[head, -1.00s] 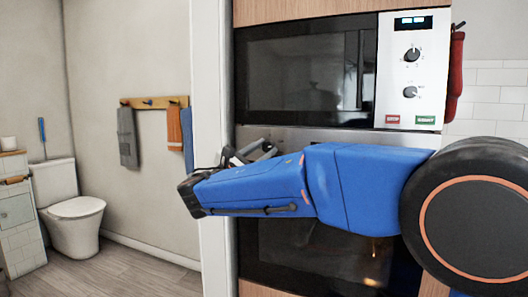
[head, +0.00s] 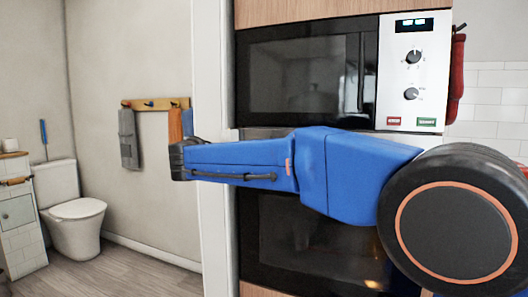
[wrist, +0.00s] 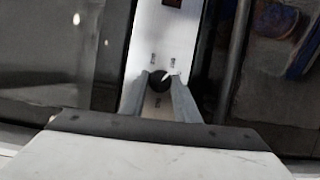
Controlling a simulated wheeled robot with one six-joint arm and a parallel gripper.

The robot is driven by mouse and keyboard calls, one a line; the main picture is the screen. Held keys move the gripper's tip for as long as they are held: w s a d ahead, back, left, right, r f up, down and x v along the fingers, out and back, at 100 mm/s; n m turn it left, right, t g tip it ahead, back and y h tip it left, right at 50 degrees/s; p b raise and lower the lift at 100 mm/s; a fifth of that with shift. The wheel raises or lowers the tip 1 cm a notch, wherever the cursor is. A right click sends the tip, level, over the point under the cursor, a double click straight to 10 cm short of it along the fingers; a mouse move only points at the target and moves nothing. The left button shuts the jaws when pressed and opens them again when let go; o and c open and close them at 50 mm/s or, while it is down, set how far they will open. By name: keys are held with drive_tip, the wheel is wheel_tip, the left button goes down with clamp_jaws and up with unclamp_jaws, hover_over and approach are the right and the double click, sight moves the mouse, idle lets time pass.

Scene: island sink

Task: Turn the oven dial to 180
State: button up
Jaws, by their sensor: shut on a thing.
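In the wrist view, the black round oven dial (wrist: 159,81) sits on a pale, narrow control panel (wrist: 165,35). Small printed marks stand around the dial, too small to read. A light pointer line shows on its upper right part. My gripper (wrist: 160,84) has one finger on each side of the dial and is shut on it. In the head view, the dark oven front (head: 315,235) shows below my blue arm. My arm hides the dial, and my gripper is not visible there.
A microwave (head: 305,80) with two knobs on a white panel (head: 412,75) is above the oven. At left are a toilet (head: 72,215) and a towel rack (head: 155,104). A dark handle bar (wrist: 236,60) runs beside the panel.

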drive_tip(key=m+y, duration=0.1)
drive_tip(key=m, duration=0.1)
drive_tip(key=m+g+y, duration=0.1)
drive_tip(key=m, duration=0.2)
drive_tip(key=shift+d+r, duration=0.1)
drive_tip(key=shift+m, duration=0.4)
idle(0.4)
drive_tip(key=o, duration=1)
drive_tip(key=shift+o, duration=0.2)
drive_tip(key=shift+s, duration=0.1)
drive_tip(key=v, duration=1.7)
drive_tip(key=shift+s+r, duration=0.15)
drive_tip(key=shift+r, duration=0.05)
